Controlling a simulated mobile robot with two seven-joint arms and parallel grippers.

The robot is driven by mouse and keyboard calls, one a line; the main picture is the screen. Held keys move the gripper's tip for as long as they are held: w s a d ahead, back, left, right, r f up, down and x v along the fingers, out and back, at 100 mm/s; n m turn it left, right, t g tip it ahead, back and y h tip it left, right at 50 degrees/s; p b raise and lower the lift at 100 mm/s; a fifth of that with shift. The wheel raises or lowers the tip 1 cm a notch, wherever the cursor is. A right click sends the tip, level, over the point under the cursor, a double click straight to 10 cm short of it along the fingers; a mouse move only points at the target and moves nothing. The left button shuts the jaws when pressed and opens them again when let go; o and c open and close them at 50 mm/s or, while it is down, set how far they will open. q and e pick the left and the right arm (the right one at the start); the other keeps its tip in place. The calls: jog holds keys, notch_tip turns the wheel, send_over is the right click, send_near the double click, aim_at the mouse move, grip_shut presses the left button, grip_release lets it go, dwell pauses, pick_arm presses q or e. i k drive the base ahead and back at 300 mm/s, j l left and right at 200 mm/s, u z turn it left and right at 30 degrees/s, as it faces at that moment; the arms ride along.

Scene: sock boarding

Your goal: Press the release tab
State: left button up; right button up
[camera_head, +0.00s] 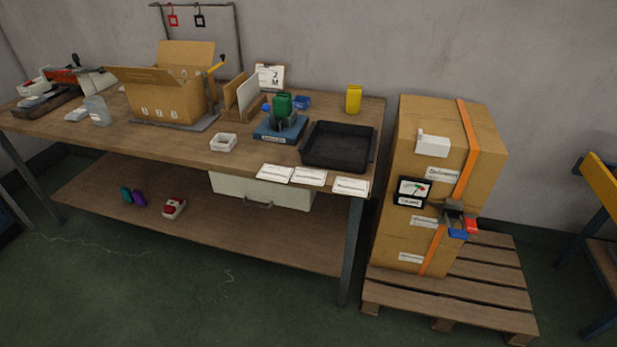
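A tall cardboard box (404,245) stands on a wooden pallet at the right of the camera_head view. An orange strap (467,165) runs down its front. A dark grey buckle (454,207) sits on the strap, at about half the box's height. Below the buckle are a red tab (472,226) at the right and a blue tab (458,233) at the left. I cannot tell which one is the release tab. Neither of my grippers is in view.
A wooden workbench (165,138) left of the box carries an open carton (165,101), a black tray (322,161) and several small items. The pallet (444,303) sticks out in front of the box. Green floor lies clear before both.

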aim_at(470, 225)
jog(key=z, duration=1.25)
jog(key=i+l, duration=0.35)
jog(key=i+l+u, duration=0.1)
jog(key=i+l, duration=0.2)
jog(key=l, duration=0.2)
jog(key=i+l+u, duration=0.1)
jog(key=i+l, duration=0.55)
jog(key=l, duration=0.25)
jog(key=i+l+u, duration=0.1)
jog(key=i+l, duration=0.2)
jog(key=l, duration=0.15)
